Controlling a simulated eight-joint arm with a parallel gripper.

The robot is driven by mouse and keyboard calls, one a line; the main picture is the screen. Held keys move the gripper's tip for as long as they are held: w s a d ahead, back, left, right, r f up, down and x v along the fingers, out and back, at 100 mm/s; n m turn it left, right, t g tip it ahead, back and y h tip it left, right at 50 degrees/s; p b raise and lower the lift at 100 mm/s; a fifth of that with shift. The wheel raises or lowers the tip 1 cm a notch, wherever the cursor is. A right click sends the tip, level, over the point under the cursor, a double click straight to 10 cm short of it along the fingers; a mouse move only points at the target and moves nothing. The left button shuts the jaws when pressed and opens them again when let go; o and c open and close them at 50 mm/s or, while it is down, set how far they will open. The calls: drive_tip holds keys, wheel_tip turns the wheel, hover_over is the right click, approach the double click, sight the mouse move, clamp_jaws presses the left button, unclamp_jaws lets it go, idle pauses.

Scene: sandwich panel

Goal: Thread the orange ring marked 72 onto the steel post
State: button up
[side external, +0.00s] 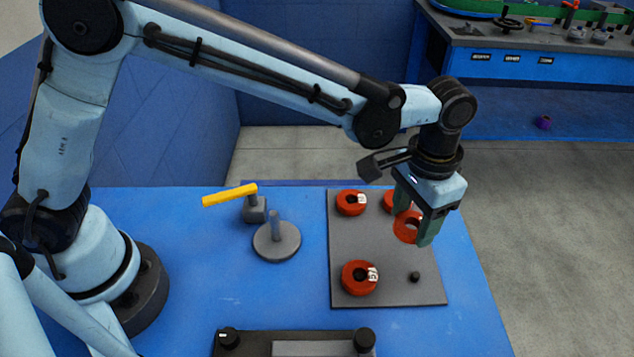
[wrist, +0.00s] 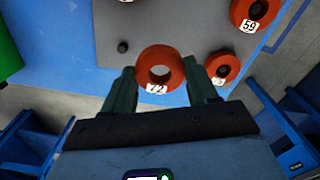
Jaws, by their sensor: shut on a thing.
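The orange ring marked 72 (wrist: 160,54) is between my gripper's fingers (wrist: 162,88), its label facing the wrist camera. In the side external view my gripper (side external: 414,222) is shut on this ring (side external: 400,230) over the right part of the grey board, and the ring looks raised off it. The steel post (side external: 274,222) stands upright on a round grey base (side external: 290,243), left of the board and well apart from my gripper. The post carries no ring. I cannot make it out in the wrist view.
The grey board (side external: 385,250) holds other orange rings (side external: 346,276), one marked 59 (wrist: 242,10), and a bare dark peg (side external: 414,276). A yellow handle (side external: 230,195) on a grey block stands behind the post. A dark fixture (side external: 232,345) lies at the front. Blue table between is clear.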

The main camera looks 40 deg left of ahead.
drive_tip(key=s+d+r, duration=0.4)
drive_tip(key=s+r, duration=0.1)
drive_tip(key=s, duration=0.2)
drive_tip(key=n, duration=0.6)
approach(273, 213)
drive_tip(key=shift+w+d+f, duration=0.1)
drive_tip(key=shift+w, duration=0.05)
drive_tip(key=shift+f, duration=2.55)
drive_tip(key=shift+f, duration=0.3)
drive_tip(key=shift+f, duration=0.65)
drive_tip(key=shift+f, duration=1)
drive_tip(key=shift+f, duration=0.35)
